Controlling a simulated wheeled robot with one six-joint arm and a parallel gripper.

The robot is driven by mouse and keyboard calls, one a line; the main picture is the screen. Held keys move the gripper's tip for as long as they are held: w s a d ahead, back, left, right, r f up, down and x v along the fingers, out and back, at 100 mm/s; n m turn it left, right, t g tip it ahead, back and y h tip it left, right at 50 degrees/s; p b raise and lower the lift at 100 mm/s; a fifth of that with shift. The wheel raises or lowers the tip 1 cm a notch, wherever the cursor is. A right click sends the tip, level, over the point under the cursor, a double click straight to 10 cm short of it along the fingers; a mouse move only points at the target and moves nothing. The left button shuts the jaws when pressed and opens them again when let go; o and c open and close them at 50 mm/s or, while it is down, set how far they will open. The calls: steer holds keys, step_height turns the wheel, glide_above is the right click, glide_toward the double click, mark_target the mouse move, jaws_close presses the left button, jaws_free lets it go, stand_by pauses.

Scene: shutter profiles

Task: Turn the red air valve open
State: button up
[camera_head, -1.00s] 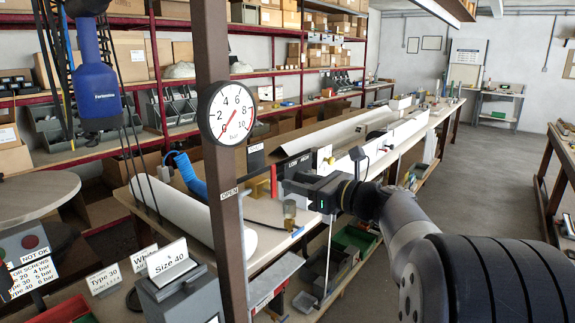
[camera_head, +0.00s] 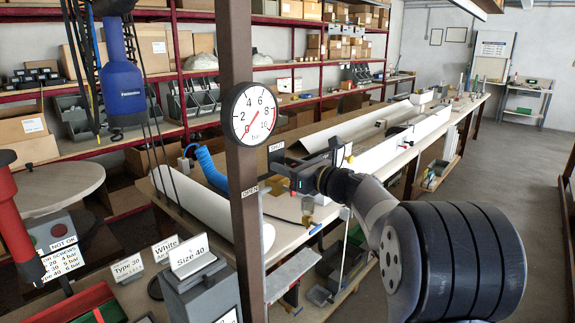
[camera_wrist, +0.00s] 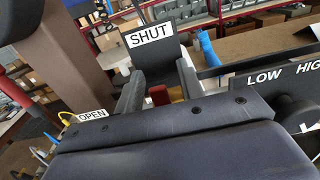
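The red valve handle (camera_wrist: 158,95) shows as a small red piece between my gripper's two fingers in the wrist view; the rest of the valve is hidden behind my gripper body. My gripper (camera_wrist: 160,88) has its fingers apart, with the red piece in the gap; contact cannot be made out. A SHUT sign (camera_wrist: 149,35) stands beyond the fingers and an OPEN sign (camera_wrist: 91,115) lies to the left. In the head view my gripper (camera_head: 284,170) is just right of the brown post, by the SHUT sign (camera_head: 276,147) and above right of the OPEN sign (camera_head: 250,191).
The brown post (camera_head: 241,230) carries a round pressure gauge (camera_head: 254,113), its needle low near 0. A dark panel marked LOW and HIGH (camera_wrist: 285,75) is close on the right of my gripper.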

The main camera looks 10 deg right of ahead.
steer(key=shift+c, duration=0.2)
jaws_close()
stand_by(0.4)
